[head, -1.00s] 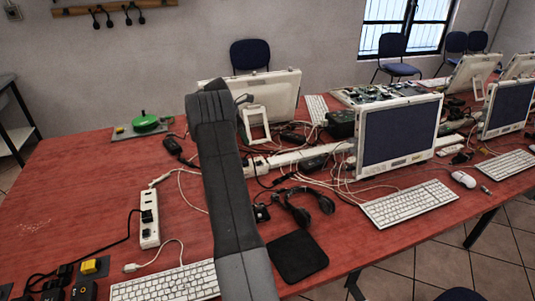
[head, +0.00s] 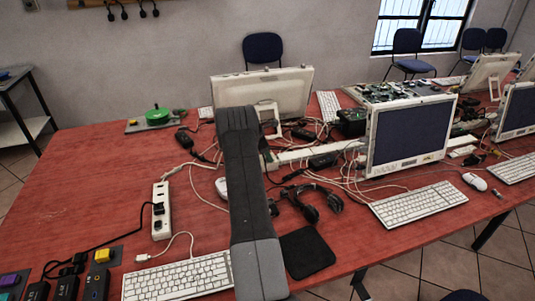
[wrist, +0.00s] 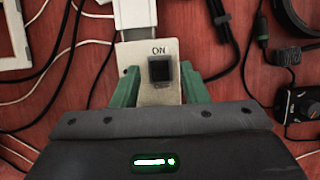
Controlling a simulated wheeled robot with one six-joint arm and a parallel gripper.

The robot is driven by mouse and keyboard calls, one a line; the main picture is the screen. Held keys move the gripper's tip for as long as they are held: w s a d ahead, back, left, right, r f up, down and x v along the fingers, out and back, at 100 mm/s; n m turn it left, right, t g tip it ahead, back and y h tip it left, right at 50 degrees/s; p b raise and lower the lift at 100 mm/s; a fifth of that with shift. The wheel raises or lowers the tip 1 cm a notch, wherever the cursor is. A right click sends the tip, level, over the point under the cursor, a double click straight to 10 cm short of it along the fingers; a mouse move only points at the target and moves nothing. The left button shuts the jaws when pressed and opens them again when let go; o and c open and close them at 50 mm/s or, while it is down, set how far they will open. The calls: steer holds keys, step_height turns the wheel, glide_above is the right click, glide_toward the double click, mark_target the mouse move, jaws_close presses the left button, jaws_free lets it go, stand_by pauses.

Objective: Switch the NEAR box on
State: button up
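In the wrist view a pale switch box (wrist: 159,95) carries a dark square rocker (wrist: 160,72) with the letters "ON" beyond it. A white cable block joins its far end. My gripper (wrist: 160,90) has its two green fingers apart, one on each side of the box. I cannot tell whether they touch its sides. No label shows whether this is the near box.
A white power strip (head: 161,210) lies left of my arm. A yellow-button box (head: 102,256) and black boxes sit at the front left. A green-button box (head: 158,117) is at the back. Headphones (head: 309,203), a monitor (head: 411,136) and loose cables crowd the right. The left tabletop is clear.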

steer(key=shift+d+f, duration=0.1)
steer(key=shift+f, duration=0.05)
jaws_close()
steer(key=shift+w+d+g+y, duration=0.15)
steer(key=shift+d+g+y, duration=0.15)
steer(key=shift+y, duration=0.6)
steer(key=shift+d+g+y, duration=0.2)
steer(key=shift+g+y, duration=0.1)
steer(key=shift+y, duration=0.6)
jaws_free()
step_height(320, 180, up, 14)
steer(key=b, duration=0.1)
steer(key=shift+a+b, duration=0.35)
steer(key=shift+a, duration=0.1)
